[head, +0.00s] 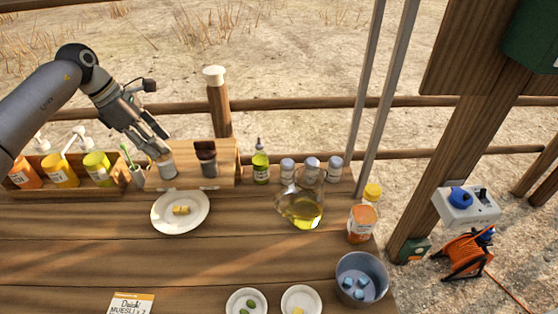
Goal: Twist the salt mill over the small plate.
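A mill-like shaker with a pale grey body (168,167) stands at the left of a wooden stand (225,177) at the back of the table; I take it for the salt mill. A dark brown mill (206,158) stands to its right. My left gripper (160,143) points down just above the pale mill, its fingers apart and empty; contact cannot be told. A white plate (166,222) with a small yellowish piece of food lies in front of the stand. Two smaller white dishes (235,309) (288,311) sit at the front edge. My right gripper is out of view.
A wooden box (100,185) with orange and yellow bottles is at the left. A green-yellow bottle (261,166), several lidded jars (312,166), an oil jug (302,210), an orange-labelled container (361,222) and a metal pot (361,263) line the right. The table's middle is clear.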

